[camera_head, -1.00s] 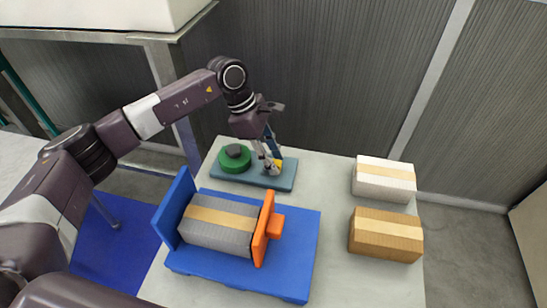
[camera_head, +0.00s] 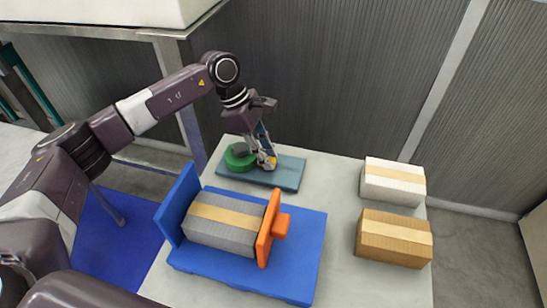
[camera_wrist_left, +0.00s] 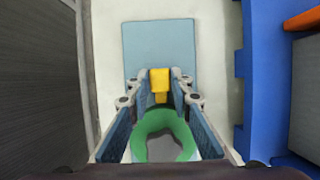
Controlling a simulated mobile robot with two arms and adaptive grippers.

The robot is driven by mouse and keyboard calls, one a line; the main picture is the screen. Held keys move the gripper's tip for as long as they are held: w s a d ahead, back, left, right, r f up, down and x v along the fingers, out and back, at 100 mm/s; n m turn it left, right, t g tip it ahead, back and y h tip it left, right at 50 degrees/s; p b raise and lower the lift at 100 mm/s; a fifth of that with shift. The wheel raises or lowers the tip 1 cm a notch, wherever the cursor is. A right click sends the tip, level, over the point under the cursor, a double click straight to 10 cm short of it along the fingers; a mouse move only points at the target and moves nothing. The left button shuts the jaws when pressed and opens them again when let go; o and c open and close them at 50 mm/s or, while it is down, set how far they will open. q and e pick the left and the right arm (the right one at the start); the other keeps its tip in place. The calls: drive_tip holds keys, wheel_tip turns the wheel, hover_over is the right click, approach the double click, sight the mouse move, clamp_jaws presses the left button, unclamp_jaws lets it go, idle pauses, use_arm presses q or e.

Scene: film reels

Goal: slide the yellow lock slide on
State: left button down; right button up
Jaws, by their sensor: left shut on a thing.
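The yellow lock slide (camera_head: 272,162) is at the fingertips of my left gripper (camera_head: 266,163), which is shut on it low over the teal base plate (camera_head: 290,176). In the left wrist view the yellow slide (camera_wrist_left: 160,78) sits between the fingertips, lined up with the green reel (camera_wrist_left: 142,124) over the plate (camera_wrist_left: 158,40). The green reel (camera_head: 236,161) lies at the plate's left end, with a dark hub at its centre, partly hidden by the gripper. I cannot tell whether the slide touches the reel or hub. My right gripper is not in view.
A blue cradle (camera_head: 310,235) with an orange end plate (camera_head: 267,230) holds a grey taped box (camera_head: 215,233) in front of the base plate. A white box (camera_head: 393,182) and a brown box (camera_head: 393,240) stand at the right. The table between is clear.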

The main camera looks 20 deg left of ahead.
use_arm(q)
drive_tip(key=shift+w+a, duration=0.1)
drive_tip(key=shift+a, duration=0.05)
drive_tip(key=c, duration=1.7)
unclamp_jaws()
drive_tip(key=shift+a, duration=0.1)
drive_tip(key=shift+a+r, duration=0.1)
drive_tip(key=shift+r, duration=0.45)
drive_tip(key=v, duration=1.1)
